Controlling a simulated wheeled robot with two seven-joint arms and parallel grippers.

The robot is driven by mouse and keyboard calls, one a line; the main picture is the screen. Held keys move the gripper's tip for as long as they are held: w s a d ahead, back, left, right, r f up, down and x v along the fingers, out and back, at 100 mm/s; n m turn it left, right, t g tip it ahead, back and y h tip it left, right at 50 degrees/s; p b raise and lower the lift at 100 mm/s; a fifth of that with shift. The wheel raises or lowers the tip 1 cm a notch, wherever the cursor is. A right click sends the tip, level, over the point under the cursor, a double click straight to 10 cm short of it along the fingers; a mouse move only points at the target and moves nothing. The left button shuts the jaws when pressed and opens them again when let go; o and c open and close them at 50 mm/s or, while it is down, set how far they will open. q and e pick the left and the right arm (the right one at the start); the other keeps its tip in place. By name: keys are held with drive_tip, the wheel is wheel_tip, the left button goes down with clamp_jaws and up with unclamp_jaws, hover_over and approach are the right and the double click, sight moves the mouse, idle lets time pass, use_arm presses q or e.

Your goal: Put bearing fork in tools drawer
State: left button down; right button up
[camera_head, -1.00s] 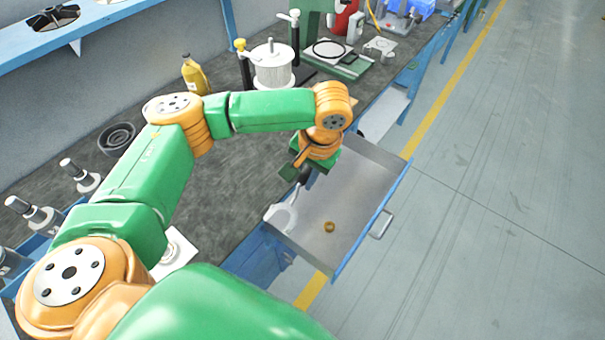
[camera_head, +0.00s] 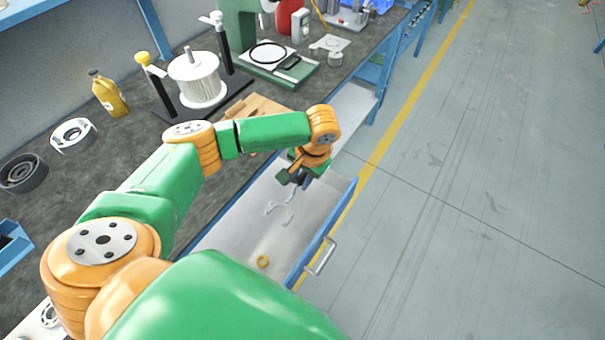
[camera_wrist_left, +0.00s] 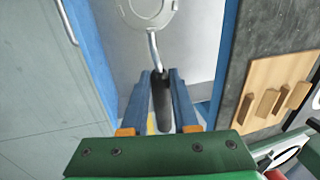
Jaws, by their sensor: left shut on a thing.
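My left gripper (camera_head: 299,181) is shut on the black handle of the bearing fork (camera_head: 281,208). In the left wrist view the black handle of the bearing fork (camera_wrist_left: 161,98) stands between the two blue fingers of my left gripper (camera_wrist_left: 161,88). Its bent silver shaft leads to a pale flat head at the top edge, partly cut off. The open tools drawer (camera_head: 222,232) has a grey floor and a blue front with a metal handle. The fork's head shows over the drawer; I cannot tell whether it touches the floor. My right gripper is not in view.
A wooden block (camera_head: 256,106) stands on the dark bench (camera_head: 140,150) beside the drawer. A spool (camera_head: 197,80), a bottle (camera_head: 108,94) and a green-based fixture (camera_head: 280,68) stand farther back. The floor on the right is clear.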

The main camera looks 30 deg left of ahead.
use_arm(q)
drive_tip(key=shift+r+p, duration=0.25)
drive_tip(key=shift+p, duration=0.25)
drive_tip(key=d+b+x, duration=0.1)
drive_tip(key=b+x, duration=0.2)
drive_tip(key=x, duration=0.2)
drive_tip(key=d+b+x, duration=0.1)
drive_tip(key=b+x, duration=0.2)
drive_tip(key=x, duration=0.1)
drive_tip(key=d+b+x, duration=0.1)
drive_tip(key=b+x, duration=0.2)
drive_tip(key=x, duration=0.2)
drive_tip(key=shift+w+d+f, duration=0.1)
drive_tip(key=shift+d+f, duration=0.05)
drive_tip(key=shift+f, duration=0.6)
drive_tip(key=c, duration=0.6)
unclamp_jaws()
drive_tip(key=p+v, duration=0.1)
drive_tip(key=v, duration=0.6)
drive_tip(key=shift+r+p, duration=0.15)
drive_tip(key=shift+p, duration=0.15)
